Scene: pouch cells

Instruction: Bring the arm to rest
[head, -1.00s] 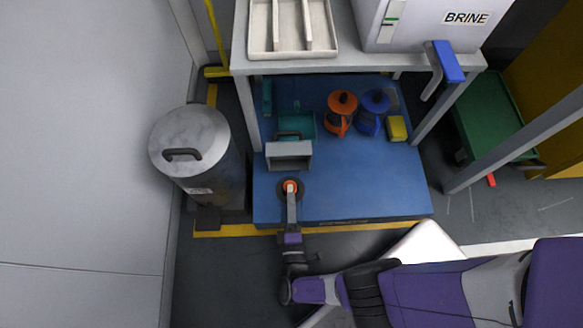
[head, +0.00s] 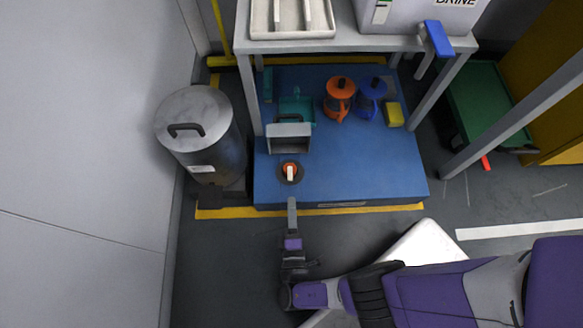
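My gripper (head: 292,204) hangs over the floor just in front of the blue platform, at the end of my purple and grey arm. It shows as a narrow grey bar from above, so I cannot see whether its fingers are apart. Nothing is visible in it. A small dark round object (head: 283,178) with an orange ring and a pale handle sits on the blue platform (head: 360,170), a little beyond my gripper and apart from it.
A grey open box (head: 289,145), an orange pot (head: 338,103), a blue pot (head: 371,97) and a yellow block (head: 394,115) stand on the platform under a grey table (head: 345,45). A lidded metal bin (head: 195,120) stands left. A green cart (head: 490,105) is right.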

